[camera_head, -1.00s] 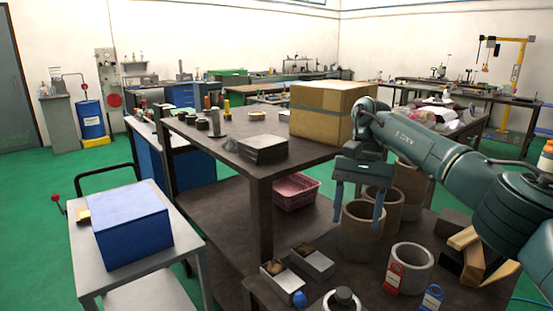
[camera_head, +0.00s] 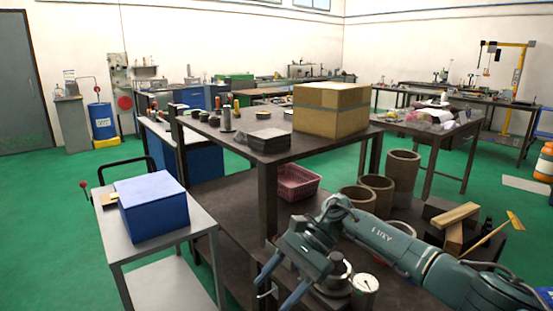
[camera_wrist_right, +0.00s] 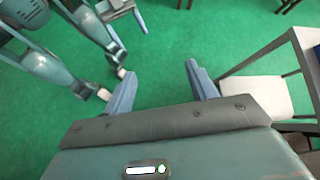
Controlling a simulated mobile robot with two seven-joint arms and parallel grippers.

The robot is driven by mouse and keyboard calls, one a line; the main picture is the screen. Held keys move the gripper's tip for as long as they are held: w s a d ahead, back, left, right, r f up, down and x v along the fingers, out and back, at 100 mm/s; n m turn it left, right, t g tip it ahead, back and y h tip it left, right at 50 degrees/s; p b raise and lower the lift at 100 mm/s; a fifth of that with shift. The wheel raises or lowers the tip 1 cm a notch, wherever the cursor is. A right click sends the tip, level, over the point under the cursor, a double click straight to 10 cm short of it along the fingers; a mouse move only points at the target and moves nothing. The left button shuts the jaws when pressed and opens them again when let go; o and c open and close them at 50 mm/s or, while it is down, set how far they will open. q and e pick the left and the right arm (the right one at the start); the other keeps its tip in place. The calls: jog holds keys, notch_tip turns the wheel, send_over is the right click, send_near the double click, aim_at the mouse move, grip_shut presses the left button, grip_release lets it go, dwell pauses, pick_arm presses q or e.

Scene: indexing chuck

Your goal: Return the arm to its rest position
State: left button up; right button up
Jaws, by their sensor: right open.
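My right arm comes in from the right in the head view, low over the dark workbench. Its gripper (camera_head: 276,293) points down and left at the bench's near edge, with its two blue-grey fingers apart. In the right wrist view the same gripper (camera_wrist_right: 162,88) is open, with nothing between the fingers and green floor below. My left gripper does not show in the head view. Teal links at the left of the wrist view look like parts of my own body.
A dark bench carries a cardboard box (camera_head: 330,112). Brown cylinders (camera_head: 401,178), wooden blocks (camera_head: 455,215) and a round metal part (camera_head: 364,288) lie near my arm. A pink basket (camera_head: 298,182) stands behind. A grey cart (camera_head: 130,240) with a blue box (camera_head: 150,207) is at left.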

jog(key=s+a+m+t+y, duration=0.65)
jog(key=a+m+y, duration=0.45)
jog(key=m, duration=0.8)
jog(key=d+f+m+t+h+p, duration=0.1)
jog(key=d+f+m+t+h, duration=0.45)
jog(key=m, duration=0.75)
jog(key=d+f+m+t+h, duration=0.25)
jog(key=d+m+t, duration=0.35)
jog(key=m+t, duration=0.55)
jog(key=s+d+f+m+g+h, duration=0.7)
jog(key=s+d+f+m, duration=0.5)
jog(key=s+m, duration=0.3)
jog(key=shift+d+f+m+h, duration=0.15)
jog(key=shift+d+m+h, duration=0.6)
jog(key=shift+m, duration=0.4)
